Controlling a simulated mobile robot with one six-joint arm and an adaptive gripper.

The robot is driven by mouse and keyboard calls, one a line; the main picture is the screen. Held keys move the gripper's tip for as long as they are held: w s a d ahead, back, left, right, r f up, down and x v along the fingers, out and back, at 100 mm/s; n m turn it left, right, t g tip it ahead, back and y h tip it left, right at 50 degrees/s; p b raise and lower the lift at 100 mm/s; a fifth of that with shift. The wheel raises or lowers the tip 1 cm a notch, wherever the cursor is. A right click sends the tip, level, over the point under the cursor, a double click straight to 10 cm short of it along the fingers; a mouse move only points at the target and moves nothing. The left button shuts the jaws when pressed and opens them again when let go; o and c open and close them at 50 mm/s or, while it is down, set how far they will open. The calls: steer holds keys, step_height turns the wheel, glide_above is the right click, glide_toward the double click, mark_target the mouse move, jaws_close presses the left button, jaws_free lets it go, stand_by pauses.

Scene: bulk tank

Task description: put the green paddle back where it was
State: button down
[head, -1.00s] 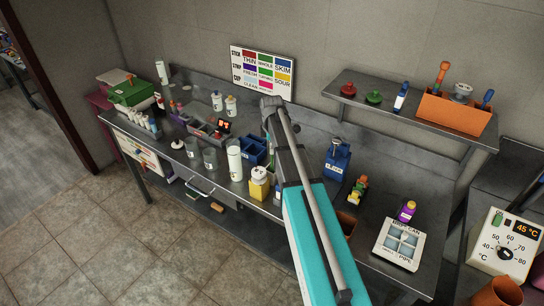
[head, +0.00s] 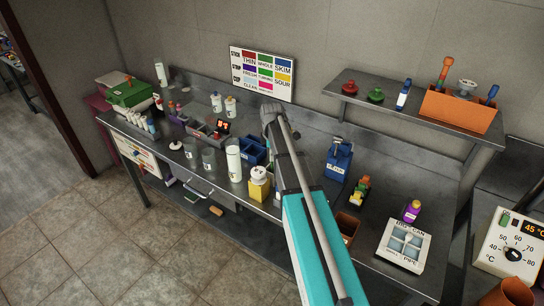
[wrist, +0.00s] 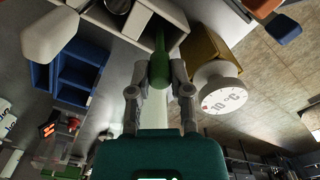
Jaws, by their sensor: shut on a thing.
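The green paddle (wrist: 160,58) is upright between the fingers of my gripper (wrist: 159,86) in the wrist view. Both fingers are shut on its green part, and its narrow stem runs away from the gripper towards a white open box. I cannot tell whether the stem end is inside the box or only in front of it. In the head view my own arm hides the gripper and the paddle.
A yellow block with a round white dial (wrist: 221,93) stands close right of the gripper; blue bins (wrist: 70,70) are to its left. The steel bench (head: 315,205) is crowded with bottles. A wall shelf (head: 400,112) holds an orange box (head: 458,112).

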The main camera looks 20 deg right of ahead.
steer(key=shift+f, duration=0.15)
steer(key=c, duration=0.6)
jaws_free()
steer(key=shift+o, duration=0.2)
steer(key=shift+r, duration=0.2)
step_height(320, 180, up, 12)
steer(key=p, duration=1.2)
